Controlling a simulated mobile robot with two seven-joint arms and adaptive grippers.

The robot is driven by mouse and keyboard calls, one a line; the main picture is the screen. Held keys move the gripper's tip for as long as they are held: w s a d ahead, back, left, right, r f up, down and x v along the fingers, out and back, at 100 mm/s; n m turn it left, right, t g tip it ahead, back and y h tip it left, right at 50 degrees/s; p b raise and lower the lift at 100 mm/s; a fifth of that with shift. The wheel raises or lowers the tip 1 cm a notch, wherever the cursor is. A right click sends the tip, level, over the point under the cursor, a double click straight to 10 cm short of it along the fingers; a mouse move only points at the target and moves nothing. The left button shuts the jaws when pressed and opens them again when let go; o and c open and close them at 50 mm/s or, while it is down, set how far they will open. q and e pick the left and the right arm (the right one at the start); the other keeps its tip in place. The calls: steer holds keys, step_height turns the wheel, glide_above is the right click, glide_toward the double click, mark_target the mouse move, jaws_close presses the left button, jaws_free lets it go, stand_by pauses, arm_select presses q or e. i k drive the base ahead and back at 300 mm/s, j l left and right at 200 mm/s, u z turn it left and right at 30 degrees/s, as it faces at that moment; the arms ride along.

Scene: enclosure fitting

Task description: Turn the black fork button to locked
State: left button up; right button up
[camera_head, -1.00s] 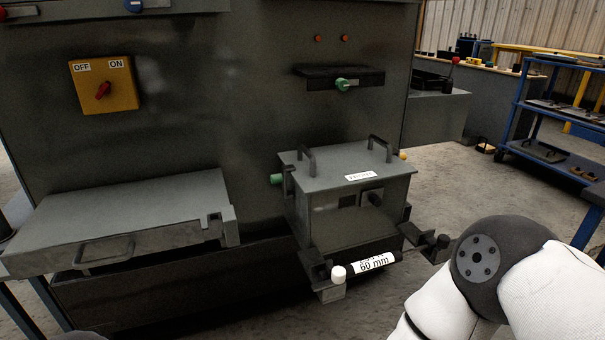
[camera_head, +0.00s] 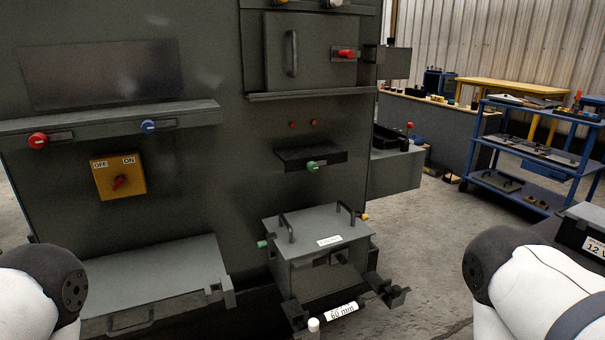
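A grey box (camera_head: 318,240) with two top handles and a white label stands low against the dark enclosure. Dark fork-like brackets (camera_head: 390,291) stick out at its front right; a black button there cannot be told apart from the dark metal. A rod labelled 60 mm (camera_head: 342,312) with a white end knob (camera_head: 314,325) lies across the front of the box. A green knob (camera_head: 262,244) sits on the box's left side and a yellow knob (camera_head: 364,217) on its right. Neither gripper is in view; only parts of my arms show at the lower left and right.
The enclosure carries a yellow OFF/ON switch (camera_head: 118,176), a shelf (camera_head: 100,121) with red and blue knobs, and a small green-knobbed ledge (camera_head: 310,157). A grey drawer-like tray (camera_head: 155,277) juts out at lower left. A blue cart (camera_head: 540,150) stands right; floor between is clear.

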mark_target(397, 291)
steer(key=i+l+z, duration=0.15)
steer(key=i+l, duration=0.15)
steer(key=l, duration=0.25)
steer(key=i+l+z, duration=0.15)
steer(key=i+l, duration=0.15)
steer(key=l, duration=0.2)
steer(key=i+l+z, duration=0.15)
steer(key=i+l, duration=0.15)
steer(key=l, duration=0.15)
